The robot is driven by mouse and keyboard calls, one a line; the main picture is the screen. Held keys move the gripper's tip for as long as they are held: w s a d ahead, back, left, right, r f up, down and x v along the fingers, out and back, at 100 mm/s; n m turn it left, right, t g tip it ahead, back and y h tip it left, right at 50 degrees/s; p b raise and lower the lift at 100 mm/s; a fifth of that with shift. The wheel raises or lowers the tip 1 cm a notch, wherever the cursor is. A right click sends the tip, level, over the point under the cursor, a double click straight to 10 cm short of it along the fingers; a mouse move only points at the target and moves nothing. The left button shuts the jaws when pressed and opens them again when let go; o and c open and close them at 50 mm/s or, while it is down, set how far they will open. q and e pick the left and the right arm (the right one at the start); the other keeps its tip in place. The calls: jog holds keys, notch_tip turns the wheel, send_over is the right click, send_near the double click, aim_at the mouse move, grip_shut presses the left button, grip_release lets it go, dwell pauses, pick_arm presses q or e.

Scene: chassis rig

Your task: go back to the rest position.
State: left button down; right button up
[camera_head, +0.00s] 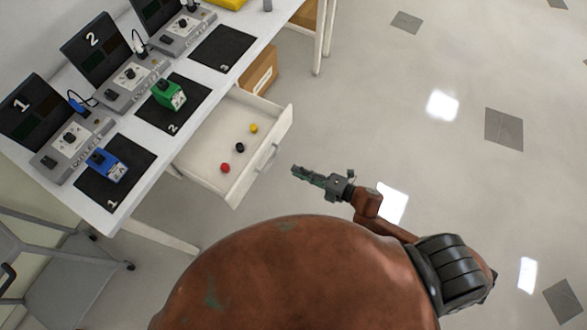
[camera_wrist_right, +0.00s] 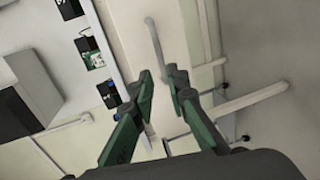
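My right gripper (camera_head: 306,175) is over the floor, to the right of the open drawer (camera_head: 205,165) and apart from its handle (camera_head: 265,158). In the right wrist view its two green fingers (camera_wrist_right: 163,80) stand apart with nothing between them, so it is open and empty. The drawer handle (camera_wrist_right: 155,48) shows beyond the fingertips in that view. My left gripper is not in view.
The drawer holds small red (camera_head: 225,168), black (camera_head: 239,147) and yellow (camera_head: 254,128) pieces. The white table (camera_head: 150,150) carries numbered stations, a blue device (camera_head: 106,165) and a green device (camera_head: 168,93). A cardboard box (camera_head: 259,75) is below. The floor at right is clear.

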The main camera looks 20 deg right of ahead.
dwell(0.5)
jog(key=d+f+m+h, duration=0.6)
jog(key=d+f, duration=0.4)
jog(key=f, duration=0.5)
jog(key=s+d+f+m+g+h+p, duration=0.1)
jog(key=s+d+f+m, duration=0.3)
jog(key=f, duration=0.3)
jog(key=s+d+f+m+g+h, duration=0.1)
jog(key=s+d+f+m+h, duration=0.15)
jog(key=d+f, duration=0.35)
jog(key=s+d+f+m+g+h+p, duration=0.15)
jog(key=s+f+m+g, duration=0.35)
jog(key=s+f, duration=0.85)
jog(key=s+a+f+m+g, duration=0.1)
jog(key=s+f+m, duration=0.1)
jog(key=s, duration=0.6)
jog(key=s+a+f+m+g, duration=0.1)
jog(key=s+f+m, duration=0.1)
jog(key=s, duration=0.6)
jog(key=s+a+f+m+g, duration=0.1)
jog(key=s+f+m+g, duration=0.1)
jog(key=s, duration=0.7)
jog(key=shift+f+m, duration=0.25)
jog(key=shift+m, duration=0.6)
